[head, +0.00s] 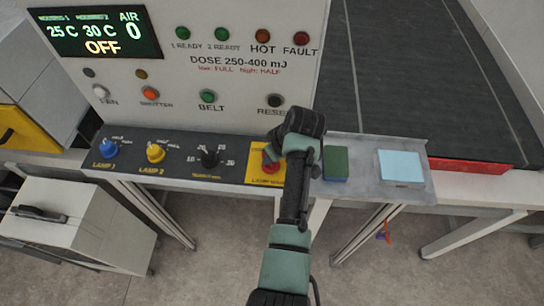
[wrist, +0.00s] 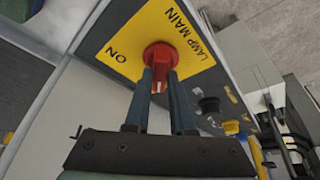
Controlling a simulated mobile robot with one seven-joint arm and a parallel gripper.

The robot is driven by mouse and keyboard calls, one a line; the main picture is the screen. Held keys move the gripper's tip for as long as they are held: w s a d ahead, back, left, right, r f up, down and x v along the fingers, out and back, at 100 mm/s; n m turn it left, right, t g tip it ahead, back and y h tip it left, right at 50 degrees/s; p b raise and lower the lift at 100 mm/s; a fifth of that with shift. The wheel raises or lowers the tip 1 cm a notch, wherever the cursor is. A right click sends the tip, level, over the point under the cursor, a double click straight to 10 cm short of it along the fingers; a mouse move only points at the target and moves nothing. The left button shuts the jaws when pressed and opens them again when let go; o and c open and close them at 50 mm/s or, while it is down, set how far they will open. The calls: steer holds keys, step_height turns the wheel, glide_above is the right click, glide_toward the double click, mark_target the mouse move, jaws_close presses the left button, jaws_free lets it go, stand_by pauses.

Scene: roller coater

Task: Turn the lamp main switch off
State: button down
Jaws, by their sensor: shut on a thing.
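The lamp main switch is a red rotary knob on a yellow plate; it shows in the wrist view (wrist: 161,56) and, partly hidden by my arm, in the head view (head: 268,163). The yellow plate (wrist: 190,35) reads LAMP MAIN, with ON printed to the left of the knob. My gripper (wrist: 160,85) has its two dark fingers closed on the knob's red grip. In the head view my gripper (head: 275,155) is at the right end of the dark control strip, covering part of the plate. Any OFF mark is not visible.
The control strip also carries a blue lamp 1 knob (head: 109,148), a yellow lamp 2 knob (head: 155,152) and a black speed knob (head: 209,158). A green block (head: 336,163) and a light blue pad (head: 400,165) lie on the grey ledge right of my gripper. The display (head: 96,34) reads OFF.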

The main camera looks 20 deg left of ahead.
steer(key=shift+w+r, duration=0.1)
stand_by(0.3)
steer(key=c, duration=0.8)
jaws_free()
steer(key=shift+o, duration=0.2)
steer(key=b+v, duration=0.3)
steer(key=v, duration=1)
steer(key=shift+w, duration=0.1)
